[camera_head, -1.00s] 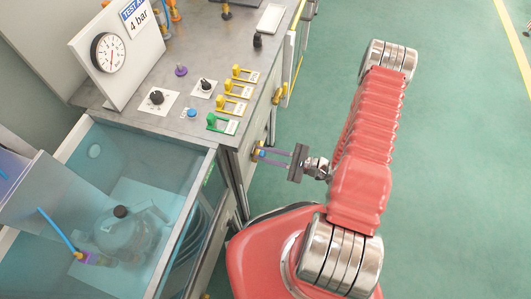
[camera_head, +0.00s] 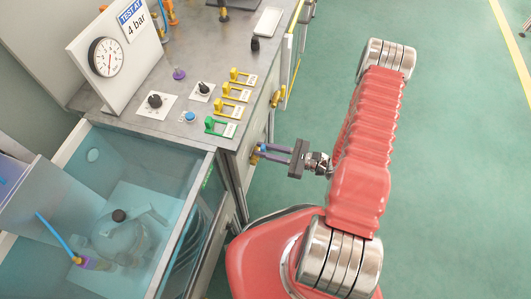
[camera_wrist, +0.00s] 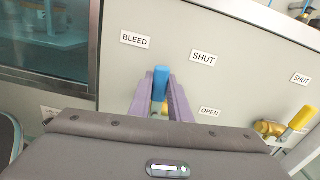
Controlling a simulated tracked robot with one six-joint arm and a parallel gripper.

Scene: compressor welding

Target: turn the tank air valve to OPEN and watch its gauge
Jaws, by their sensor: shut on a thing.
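My gripper (camera_head: 264,153) reaches the front face of the bench. In the wrist view its two purple fingers are shut on a valve's blue handle (camera_wrist: 161,82). The valve's brass body is mostly hidden behind the fingers. Labels around it read BLEED (camera_wrist: 135,39) at upper left, SHUT (camera_wrist: 203,57) at upper right and OPEN (camera_wrist: 210,112) at right. The handle stands upright in the picture; I cannot tell exactly which label it lines up with. The round white gauge (camera_head: 106,57) is on a panel marked 4 bar; its numbers are too small to read.
A yellow-handled valve (camera_wrist: 297,120) with its own SHUT label (camera_wrist: 300,78) is to the right. An open-topped water tank (camera_head: 185,165) holding a submerged compressor (camera_head: 118,238) stands at left. Knobs and yellow and green clips (camera_head: 222,127) are on the bench top. Green floor is clear at right.

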